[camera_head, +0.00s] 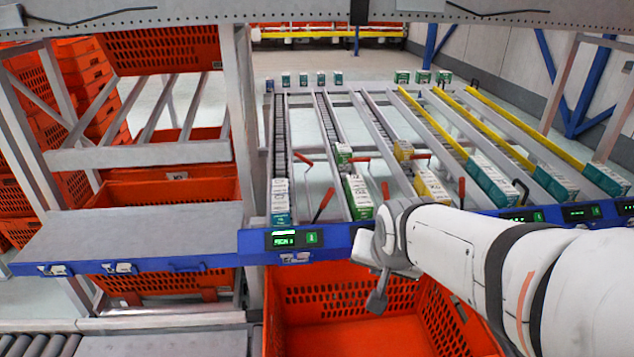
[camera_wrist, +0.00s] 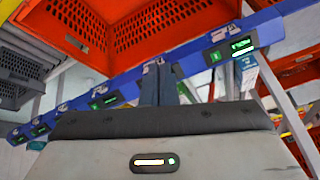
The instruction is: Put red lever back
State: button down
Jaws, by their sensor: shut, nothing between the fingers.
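Several red levers stand among the sloped flow lanes in the head view. One red lever (camera_head: 323,205) leans up to the right beside the left lane, just behind the blue rail. Another red lever (camera_head: 385,190) stands near the middle lane, and another (camera_head: 303,158) lies further back. I cannot tell which one the task means. My gripper (camera_head: 377,301) hangs in front of the blue rail, over the orange tote below, apart from the levers. In the wrist view its fingers (camera_wrist: 160,84) are together and empty, pointing toward the rail. No lever is clear in the wrist view.
The blue rail (camera_head: 345,236) with green displays crosses in front of the lanes. White-green and yellow boxes (camera_head: 358,197) fill parts of the lanes. An orange tote (camera_head: 340,338) is open below my gripper. A grey shelf (camera_head: 130,235) is bare at left.

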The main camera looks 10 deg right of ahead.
jog(key=w+f+m+t+b, duration=0.4)
jog(key=w+m+b, duration=0.2)
jog(key=w, duration=0.1)
jog(key=w+d+f+m+t+y+b, duration=0.1)
jog(key=w+f+m+t+b, duration=0.3)
jog(key=w, duration=0.4)
jog(key=w+d+f+m+t+b, duration=0.1)
jog(key=w+f+m+t+b, duration=0.4)
jog(key=w+m+b, duration=0.2)
jog(key=shift+w+d+m+b, duration=0.2)
jog(key=shift+w+m+b, duration=0.1)
jog(key=shift+b, duration=0.8)
jog(key=w, duration=0.3)
jog(key=w+b, duration=0.1)
jog(key=w, duration=0.5)
jog(key=shift+w+a+r+b, duration=0.1)
jog(key=shift+a+r+b, duration=0.15)
jog(key=shift+b, duration=0.1)
jog(key=a, duration=0.1)
jog(key=w+a+r, duration=0.1)
jog(key=shift+a+r+b, duration=0.2)
jog(key=shift+a+b, duration=0.15)
jog(key=shift+a, duration=0.05)
jog(key=shift+w+a+r, duration=0.2)
jog(key=shift+a+r, duration=0.05)
jog(key=shift+a, duration=0.2)
